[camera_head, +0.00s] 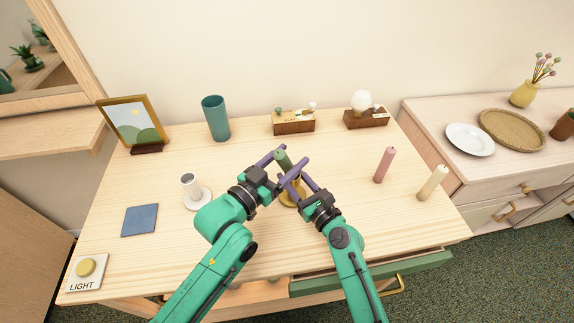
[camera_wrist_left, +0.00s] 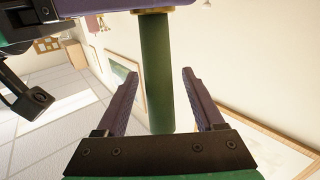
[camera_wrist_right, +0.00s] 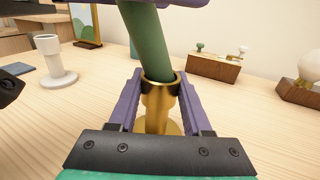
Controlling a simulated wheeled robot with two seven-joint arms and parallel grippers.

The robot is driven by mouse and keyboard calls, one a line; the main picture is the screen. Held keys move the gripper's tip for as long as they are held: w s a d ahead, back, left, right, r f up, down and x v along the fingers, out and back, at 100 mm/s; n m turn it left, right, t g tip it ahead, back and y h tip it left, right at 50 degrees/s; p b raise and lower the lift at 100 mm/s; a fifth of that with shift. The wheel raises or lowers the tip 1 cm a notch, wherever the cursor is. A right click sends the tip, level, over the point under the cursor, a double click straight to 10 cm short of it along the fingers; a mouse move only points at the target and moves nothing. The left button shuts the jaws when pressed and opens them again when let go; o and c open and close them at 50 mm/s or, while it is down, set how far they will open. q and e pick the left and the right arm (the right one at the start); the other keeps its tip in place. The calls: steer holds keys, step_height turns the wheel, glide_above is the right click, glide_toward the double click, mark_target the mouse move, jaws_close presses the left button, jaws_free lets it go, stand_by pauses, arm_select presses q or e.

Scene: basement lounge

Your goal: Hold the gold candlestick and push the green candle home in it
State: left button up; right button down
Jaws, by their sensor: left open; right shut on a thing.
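The green candle (camera_head: 283,158) stands with its lower end in the cup of the gold candlestick (camera_head: 290,198). In the right wrist view the candle (camera_wrist_right: 145,40) leans to the left in the cup; how deep it sits is hidden. My right gripper (camera_wrist_right: 160,88) is shut on the candlestick (camera_wrist_right: 157,112), just below its rim. My left gripper (camera_head: 292,160) is open, its fingers on either side of the candle. In the left wrist view the candle (camera_wrist_left: 157,75) runs between the open fingers (camera_wrist_left: 160,80) with gaps on both sides.
A white candle holder (camera_head: 197,196), a teal cup (camera_head: 216,119) and a blue square (camera_head: 140,220) are to the left. Pink (camera_head: 385,165) and cream (camera_head: 433,183) candles stand to the right. Wooden boxes (camera_head: 294,127) line the back. An open drawer (camera_head: 420,262) juts out in front.

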arm_select(q)
steer(key=shift+x, duration=0.95)
steer(key=shift+s, duration=0.1)
jaws_close()
step_height(320, 180, up, 8)
steer(key=w+d+m+g, duration=0.1)
steer(key=d+m+g, duration=0.1)
steer(key=m+g, duration=0.2)
steer(key=g, duration=0.2)
steer(key=shift+w+d+g, duration=0.15)
steer(key=shift+w+g, duration=0.05)
steer(key=shift+g, duration=0.2)
